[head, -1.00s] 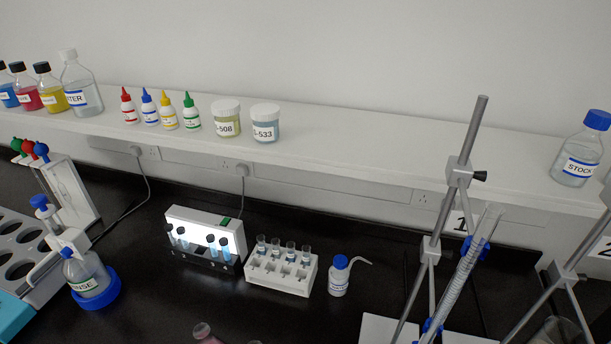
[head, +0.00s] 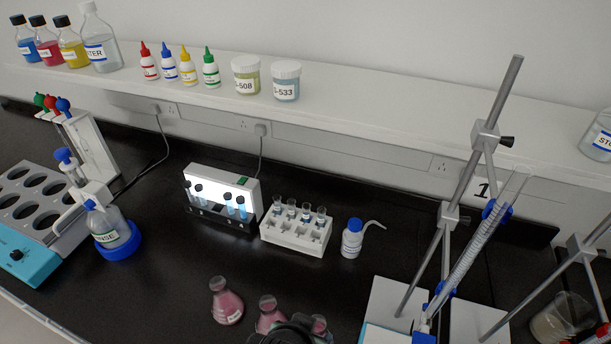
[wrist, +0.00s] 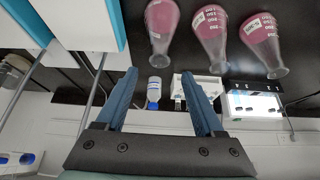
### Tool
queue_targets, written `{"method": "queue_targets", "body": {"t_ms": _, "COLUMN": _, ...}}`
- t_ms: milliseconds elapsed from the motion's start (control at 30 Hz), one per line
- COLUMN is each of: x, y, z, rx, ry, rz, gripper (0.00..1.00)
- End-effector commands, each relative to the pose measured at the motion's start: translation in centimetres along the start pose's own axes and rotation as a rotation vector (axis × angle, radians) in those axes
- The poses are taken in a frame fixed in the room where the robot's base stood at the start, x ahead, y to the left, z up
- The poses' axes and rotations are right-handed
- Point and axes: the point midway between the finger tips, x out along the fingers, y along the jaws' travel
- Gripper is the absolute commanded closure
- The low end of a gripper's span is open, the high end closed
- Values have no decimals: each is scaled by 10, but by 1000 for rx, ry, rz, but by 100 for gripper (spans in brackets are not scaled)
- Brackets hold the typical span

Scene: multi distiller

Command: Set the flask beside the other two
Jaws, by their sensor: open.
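Three conical flasks with pink liquid stand close together in a row on the black bench. In the head view they are the left flask (head: 227,304), the middle flask (head: 269,317) and the right flask (head: 319,326), the last partly hidden. In the wrist view, which looks upside down, all three show at the top: one (wrist: 162,22), another (wrist: 209,38) and a third (wrist: 263,44). My gripper (wrist: 162,74) is open, with nothing between its blue fingers. The flasks lie beyond its fingertips. In the head view a dark part of my arm overlaps the front of the flasks.
Retort stands (head: 446,215) with a tilted graduated tube stand to the right. A wash bottle (head: 352,239), a white tube rack (head: 297,235) and a lit tube holder (head: 221,190) stand behind the flasks. The bench left of the flasks is clear.

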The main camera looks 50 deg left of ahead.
Motion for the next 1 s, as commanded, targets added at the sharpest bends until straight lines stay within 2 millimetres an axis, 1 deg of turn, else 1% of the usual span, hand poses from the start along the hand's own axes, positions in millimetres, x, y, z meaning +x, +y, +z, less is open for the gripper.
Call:
{"method": "queue_targets", "body": {"t_ms": 33, "x": -8, "y": 0, "z": 0, "rx": 0, "ry": 2, "rz": 0, "gripper": 30}}
{"method": "queue_targets", "body": {"t_ms": 100, "x": -17, "y": 0, "z": 0, "rx": 0, "ry": 2, "rz": 0, "gripper": 30}}
{"method": "queue_targets", "body": {"t_ms": 200, "x": -25, "y": 0, "z": 0, "rx": 0, "ry": 1, "rz": 0, "gripper": 30}}
{"method": "queue_targets", "body": {"t_ms": 300, "x": -30, "y": 0, "z": 0, "rx": 0, "ry": 1, "rz": 0, "gripper": 30}}
{"method": "queue_targets", "body": {"t_ms": 1000, "x": -30, "y": 0, "z": 0, "rx": 0, "ry": 0, "rz": 0, "gripper": 30}}
